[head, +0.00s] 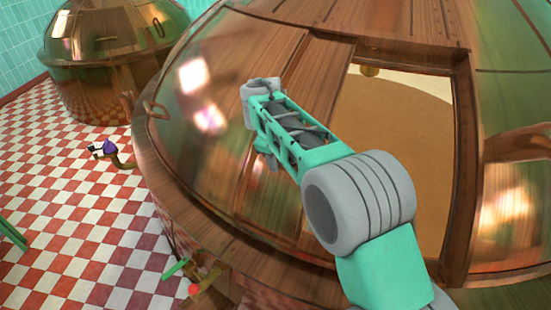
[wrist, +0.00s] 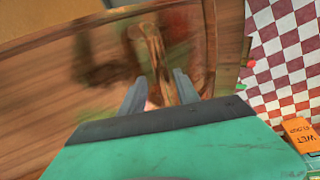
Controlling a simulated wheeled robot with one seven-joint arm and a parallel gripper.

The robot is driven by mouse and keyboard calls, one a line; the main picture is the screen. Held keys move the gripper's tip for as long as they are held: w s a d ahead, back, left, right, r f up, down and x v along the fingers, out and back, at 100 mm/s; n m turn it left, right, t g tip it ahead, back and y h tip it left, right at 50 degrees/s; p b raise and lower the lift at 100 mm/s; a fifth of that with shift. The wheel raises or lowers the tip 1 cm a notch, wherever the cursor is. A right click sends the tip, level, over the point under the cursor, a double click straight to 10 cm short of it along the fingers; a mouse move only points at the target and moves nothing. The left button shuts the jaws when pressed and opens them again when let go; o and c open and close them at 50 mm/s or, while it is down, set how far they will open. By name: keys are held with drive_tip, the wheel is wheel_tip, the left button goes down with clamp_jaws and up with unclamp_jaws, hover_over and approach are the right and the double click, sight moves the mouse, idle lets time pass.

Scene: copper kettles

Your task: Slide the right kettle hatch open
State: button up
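The large copper kettle (head: 215,140) fills the middle and right of the head view. Its framed opening shows a tan surface inside (head: 395,125). The brown hatch panel (head: 318,75) covers the left part of the frame, so the hatch stands partly open. In the wrist view, a brown bar-shaped handle (wrist: 149,50) stands out from the copper-brown surface. My gripper (wrist: 159,77) has its two grey fingers apart, with the handle between them; I cannot tell whether either finger touches it. In the head view my arm hides the fingertips and handle.
A second copper kettle (head: 100,50) stands at the back left. A small purple-topped object (head: 108,146) is near it. The red and white checkered floor (head: 60,200) is mostly clear. An orange wet-floor sign (wrist: 299,132) shows at the right of the wrist view.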

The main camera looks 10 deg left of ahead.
drive_tip(key=shift+a+f, duration=0.15)
drive_tip(key=p+v, duration=0.1)
drive_tip(key=v, duration=0.7)
drive_tip(key=shift+f, duration=0.1)
drive_tip(key=s+d+r+m, duration=0.2)
drive_tip(key=s+d+m, duration=0.15)
drive_tip(key=d, duration=0.45)
drive_tip(key=s+d+r+m, duration=0.2)
drive_tip(key=s+d+m, duration=0.15)
drive_tip(key=d, duration=0.45)
drive_tip(key=s+d+f+m, duration=0.2)
drive_tip(key=s, duration=0.3)
drive_tip(key=s+d+f+m+t, duration=0.1)
drive_tip(key=s+d+f+m, duration=0.1)
drive_tip(key=s, duration=0.4)
drive_tip(key=s+d+f+m+t+y, duration=0.1)
drive_tip(key=s+d+f+m, duration=0.1)
drive_tip(key=s+d+f, duration=0.1)
drive_tip(key=shift+s+d+f+m, duration=0.15)
drive_tip(key=shift+s+d, duration=0.1)
drive_tip(key=shift+s, duration=0.45)
drive_tip(key=shift+s+d+f+m, duration=0.15)
drive_tip(key=shift+s+d, duration=0.1)
drive_tip(key=shift+s, duration=0.4)
drive_tip(key=shift+r, duration=0.15)
